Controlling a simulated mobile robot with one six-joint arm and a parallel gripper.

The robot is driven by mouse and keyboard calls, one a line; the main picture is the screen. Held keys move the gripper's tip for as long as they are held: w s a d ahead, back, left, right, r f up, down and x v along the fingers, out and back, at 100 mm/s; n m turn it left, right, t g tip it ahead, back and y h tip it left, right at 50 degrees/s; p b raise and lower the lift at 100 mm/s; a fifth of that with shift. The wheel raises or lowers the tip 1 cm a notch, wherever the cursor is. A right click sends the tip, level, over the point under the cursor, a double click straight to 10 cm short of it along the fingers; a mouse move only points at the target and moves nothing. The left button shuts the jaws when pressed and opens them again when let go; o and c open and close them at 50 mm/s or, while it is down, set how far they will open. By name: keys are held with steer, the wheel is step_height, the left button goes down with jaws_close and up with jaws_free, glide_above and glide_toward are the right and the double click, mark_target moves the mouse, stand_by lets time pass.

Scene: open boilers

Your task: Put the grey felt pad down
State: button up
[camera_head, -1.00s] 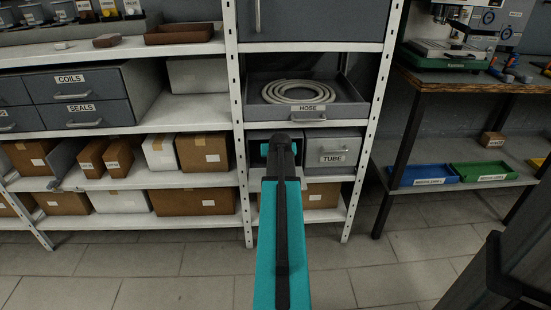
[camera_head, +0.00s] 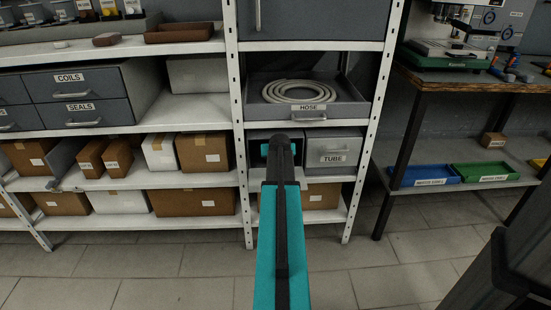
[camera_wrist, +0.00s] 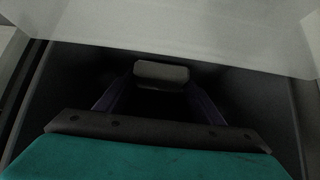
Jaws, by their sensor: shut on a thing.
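The grey felt pad (camera_wrist: 161,73) is a small pale grey block in the wrist view, held between the fingertips of my gripper (camera_wrist: 158,84). The fingers are dim and dark, one on each side of it. They are inside a dark space with grey walls. Whether the pad touches a surface below it is too dark to tell. In the head view my arm reaches into the lower part of the middle shelving, just left of the drawer labelled TUBE (camera_head: 333,150). My gripper and the pad are hidden there behind the arm.
A pale panel or shelf edge (camera_wrist: 190,30) crosses the top of the wrist view, close above my gripper. A drawer labelled HOSE (camera_head: 310,112) with a coiled hose is above my arm. White shelf uprights (camera_head: 240,120) stand nearby.

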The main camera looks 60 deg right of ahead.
steer(key=shift+f, duration=0.6)
steer(key=o, duration=1.1)
steer(key=shift+r, duration=0.2)
steer(key=shift+r, duration=0.6)
steer(key=p+v, duration=0.3)
steer(key=v, duration=0.8)
steer(key=shift+s+a, duration=0.25)
steer(key=shift+a, duration=0.15)
steer(key=shift+r, duration=0.1)
steer(key=shift+w, duration=0.1)
